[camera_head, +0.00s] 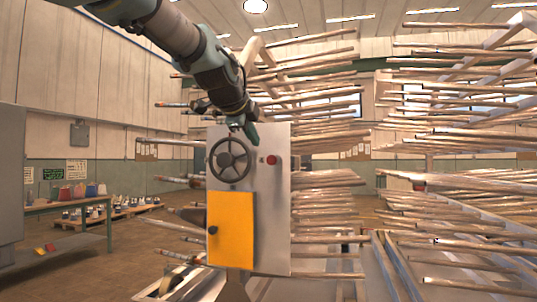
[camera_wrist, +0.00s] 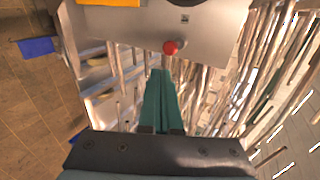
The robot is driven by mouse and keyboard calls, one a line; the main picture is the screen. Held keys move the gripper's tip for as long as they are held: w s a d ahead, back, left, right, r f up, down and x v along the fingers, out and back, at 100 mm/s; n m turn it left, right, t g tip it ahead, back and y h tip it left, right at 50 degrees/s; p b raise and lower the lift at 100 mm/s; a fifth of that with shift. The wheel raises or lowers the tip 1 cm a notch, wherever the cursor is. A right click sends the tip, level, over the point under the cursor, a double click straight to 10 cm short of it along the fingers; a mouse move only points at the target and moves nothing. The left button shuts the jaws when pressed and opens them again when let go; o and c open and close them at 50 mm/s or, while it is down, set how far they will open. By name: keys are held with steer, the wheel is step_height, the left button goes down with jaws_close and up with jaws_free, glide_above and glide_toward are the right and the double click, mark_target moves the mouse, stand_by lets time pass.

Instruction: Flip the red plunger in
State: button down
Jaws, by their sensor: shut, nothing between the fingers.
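The red plunger (camera_head: 271,160) is a small round red knob on the grey panel (camera_head: 277,220), right of the dark handwheel (camera_head: 230,160). It stands out from the panel face in the wrist view (camera_wrist: 170,47). My gripper (camera_head: 252,134) is at the panel's upper part in the head view, above and left of the plunger. In the wrist view its green fingers (camera_wrist: 160,73) are shut together and empty. Their tips point at the plunger and appear just short of it. I cannot tell the exact gap, but no contact shows.
A yellow door (camera_head: 231,228) with a dark knob is below the handwheel. Racks of long rods (camera_head: 330,180) stand behind and right of the panel. A bench (camera_head: 70,203) with colored items is at the left. The floor (camera_head: 110,270) between bench and panel looks clear.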

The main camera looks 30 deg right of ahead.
steer(key=p, duration=0.4)
glide_toward(271, 160)
steer(key=x, duration=0.4)
steer(key=shift+w+d+f, duration=0.1)
steer(key=shift+d+f, duration=0.1)
steer(key=shift+f, duration=0.2)
steer(key=shift+w+d+f, duration=0.1)
steer(key=shift+w+d, duration=0.45)
steer(key=shift+w, duration=0.15)
